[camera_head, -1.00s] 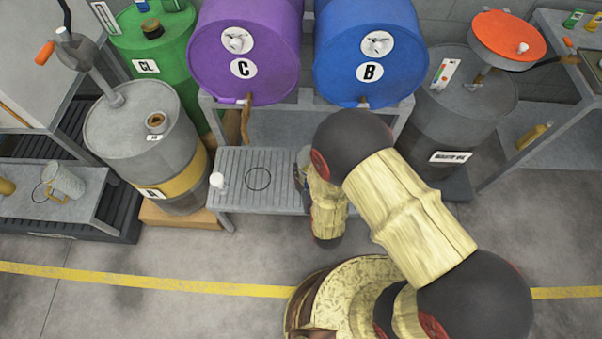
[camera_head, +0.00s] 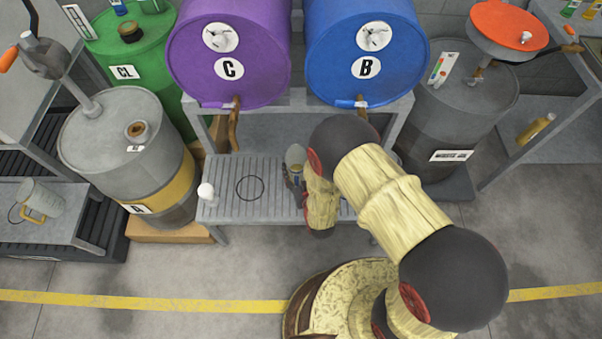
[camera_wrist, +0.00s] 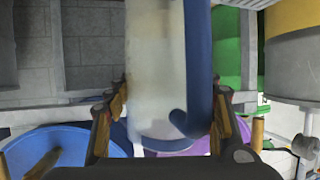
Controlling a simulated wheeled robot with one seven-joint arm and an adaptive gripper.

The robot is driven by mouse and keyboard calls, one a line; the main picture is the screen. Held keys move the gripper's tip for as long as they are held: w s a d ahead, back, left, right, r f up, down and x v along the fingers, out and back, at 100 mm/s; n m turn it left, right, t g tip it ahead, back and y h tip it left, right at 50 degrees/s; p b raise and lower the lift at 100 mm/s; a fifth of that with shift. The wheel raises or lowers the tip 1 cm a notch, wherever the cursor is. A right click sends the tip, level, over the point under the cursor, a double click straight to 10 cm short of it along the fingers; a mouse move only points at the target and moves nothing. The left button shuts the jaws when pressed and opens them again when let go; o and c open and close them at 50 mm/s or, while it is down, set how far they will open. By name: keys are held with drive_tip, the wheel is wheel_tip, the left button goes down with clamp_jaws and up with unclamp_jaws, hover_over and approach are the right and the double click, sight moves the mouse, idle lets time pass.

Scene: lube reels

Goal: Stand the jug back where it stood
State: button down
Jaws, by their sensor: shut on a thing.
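My gripper (camera_wrist: 165,125) is shut on a pale translucent jug (camera_wrist: 155,70) with a blue handle (camera_wrist: 198,60). In the head view the held jug (camera_head: 296,155) shows as a small light rim left of my wrist, over the slatted bench; the arm hides much of it and my gripper (camera_head: 294,182). I cannot tell whether its base touches the bench. A dark ring outline (camera_head: 250,187) lies bare on the slatted bench (camera_head: 228,168), left of the held jug.
A small white object (camera_head: 206,192) stands at the bench's left end. Purple drum C (camera_head: 230,75) and blue drum B (camera_head: 367,75) sit above the bench, their taps overhanging its back. Another jug (camera_head: 40,197) with a yellow handle rests on the left bench, beside another ring.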

sight(300, 167)
drive_tip(key=w+f, duration=0.1)
drive_tip(key=w+d+f+b, duration=0.1)
drive_tip(key=f, duration=0.1)
drive_tip(key=w+f+b, duration=0.1)
drive_tip(key=f, duration=0.1)
drive_tip(key=shift+w+d+f, duration=0.1)
drive_tip(key=shift+w+d, duration=0.1)
drive_tip(key=shift+w, duration=0.15)
drive_tip(key=shift+w+f+b, duration=0.15)
drive_tip(key=shift+f+b, duration=0.95)
drive_tip(key=shift+f, duration=0.55)
drive_tip(key=shift+f, duration=0.15)
drive_tip(key=c, duration=0.8)
unclamp_jaws()
drive_tip(key=shift+c, duration=0.2)
drive_tip(key=shift+o, duration=0.6)
